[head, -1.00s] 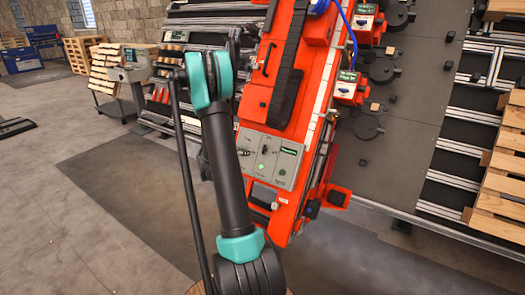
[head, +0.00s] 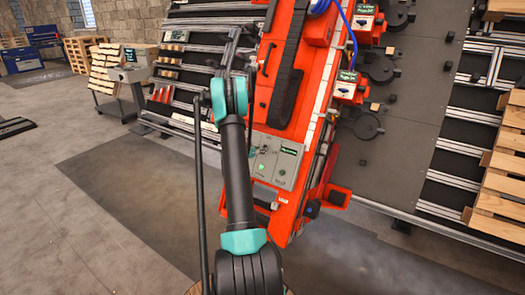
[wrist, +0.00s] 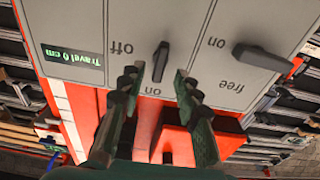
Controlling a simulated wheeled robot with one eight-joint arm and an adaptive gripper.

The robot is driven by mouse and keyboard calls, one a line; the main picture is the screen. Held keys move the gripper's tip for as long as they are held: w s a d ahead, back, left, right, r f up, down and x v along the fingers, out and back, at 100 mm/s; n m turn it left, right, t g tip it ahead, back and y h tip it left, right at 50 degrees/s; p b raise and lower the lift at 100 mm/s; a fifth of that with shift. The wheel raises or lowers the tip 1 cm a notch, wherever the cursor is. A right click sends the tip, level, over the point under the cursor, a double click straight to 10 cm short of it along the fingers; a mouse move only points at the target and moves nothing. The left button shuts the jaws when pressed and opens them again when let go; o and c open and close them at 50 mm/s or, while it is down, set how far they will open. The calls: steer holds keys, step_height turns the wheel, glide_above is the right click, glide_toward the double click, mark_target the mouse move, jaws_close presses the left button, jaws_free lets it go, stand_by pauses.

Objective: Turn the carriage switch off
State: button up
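The grey control panel (head: 287,172) sits on the orange machine, its left part hidden behind my arm in the head view. In the wrist view the panel (wrist: 195,25) appears upside down. A dark switch knob (wrist: 161,60), with labels "off" and "on" beside it, stands near the middle, its lower end toward "on". A second dark lever (wrist: 262,58), labelled "on" and "free", is to its right. My gripper (wrist: 156,78) is open, its fingertips on either side of the first knob's lower end. I cannot tell whether they touch it. The head view hides the fingers.
A green display (wrist: 73,57) on the panel reads "Travel 0 cm". A green light (head: 262,168) shows on the panel in the head view. Orange machine parts (wrist: 175,140) lie below the panel, close to the fingers. Open floor (head: 110,210) is at the left.

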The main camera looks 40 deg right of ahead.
steer(key=shift+x, duration=1.7)
jaws_close()
